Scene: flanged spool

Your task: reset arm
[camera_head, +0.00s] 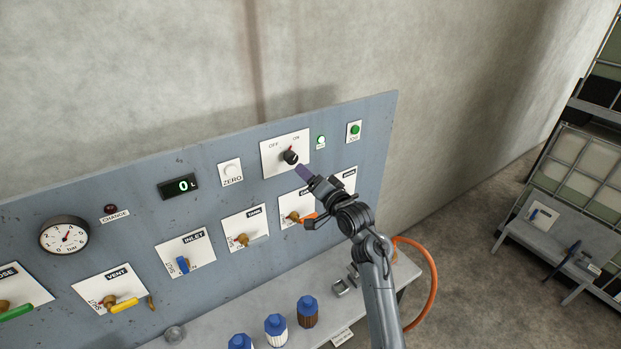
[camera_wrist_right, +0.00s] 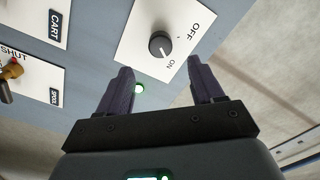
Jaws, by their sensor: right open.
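My right gripper (camera_head: 303,174) is in front of the grey panel, just below the black OFF/ON knob (camera_head: 290,157) on its white plate. In the right wrist view my right gripper (camera_wrist_right: 163,88) has its two dark fingers spread apart with nothing between them. The knob (camera_wrist_right: 160,44) shows beyond the fingertips there, apart from them, with its pointer toward ON. A lit green lamp (camera_wrist_right: 139,88) shows between the fingers. My right arm hides part of the valve plates at the panel's lower right. My left gripper is in neither view.
The panel (camera_head: 130,240) carries a pressure gauge (camera_head: 65,235), a display reading 0 L (camera_head: 180,186), a ZERO button (camera_head: 231,172) and several valve handles. Blue-capped bottles (camera_head: 276,328) stand on the shelf below. An orange hose (camera_head: 433,280) loops right of my arm. A bench (camera_head: 545,235) stands farther right.

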